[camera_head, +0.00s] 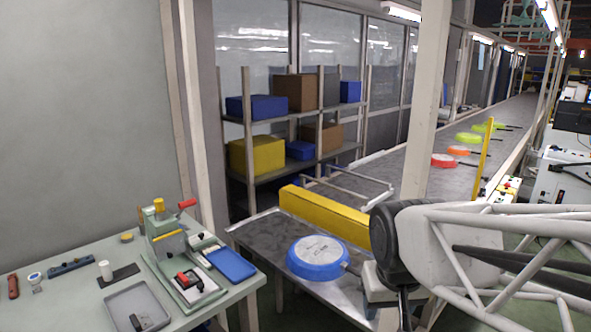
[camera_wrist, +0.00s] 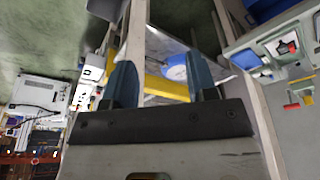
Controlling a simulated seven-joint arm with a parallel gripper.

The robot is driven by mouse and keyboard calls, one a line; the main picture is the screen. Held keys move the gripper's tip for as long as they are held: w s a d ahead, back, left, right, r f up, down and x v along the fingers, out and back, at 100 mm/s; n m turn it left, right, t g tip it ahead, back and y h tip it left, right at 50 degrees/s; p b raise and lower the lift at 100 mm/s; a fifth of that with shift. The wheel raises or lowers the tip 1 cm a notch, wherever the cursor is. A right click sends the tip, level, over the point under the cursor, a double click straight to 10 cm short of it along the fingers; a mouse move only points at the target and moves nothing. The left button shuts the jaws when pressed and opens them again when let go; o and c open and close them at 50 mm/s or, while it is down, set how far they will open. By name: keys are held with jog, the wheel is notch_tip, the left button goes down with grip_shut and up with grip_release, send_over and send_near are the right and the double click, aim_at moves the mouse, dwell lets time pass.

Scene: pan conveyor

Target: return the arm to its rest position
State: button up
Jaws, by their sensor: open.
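My gripper (camera_wrist: 162,78) shows in the wrist view with its two blue-grey fingers spread apart and nothing between them. In the head view my arm reaches in from the right edge, and its end hangs over the right side of the near conveyor end; the fingers cannot be made out there. A blue pan (camera_head: 318,257) lies upside down on the near conveyor end (camera_head: 262,238), left of my arm and apart from it. The pan also shows in the wrist view (camera_wrist: 177,73), beyond the fingers. Its handle is partly hidden by my arm.
A yellow barrier (camera_head: 325,216) crosses the conveyor behind the blue pan. More pans, red (camera_head: 443,160) and green (camera_head: 468,137) among them, lie farther up the belt. A pale post (camera_head: 424,110) stands behind my arm. A worktable (camera_head: 90,275) with a clamp device (camera_head: 180,250) stands at left.

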jog(key=s+d, duration=0.3)
jog(key=s, duration=0.5)
jog(key=shift+f+m, duration=0.3)
jog(key=shift+f, duration=0.15)
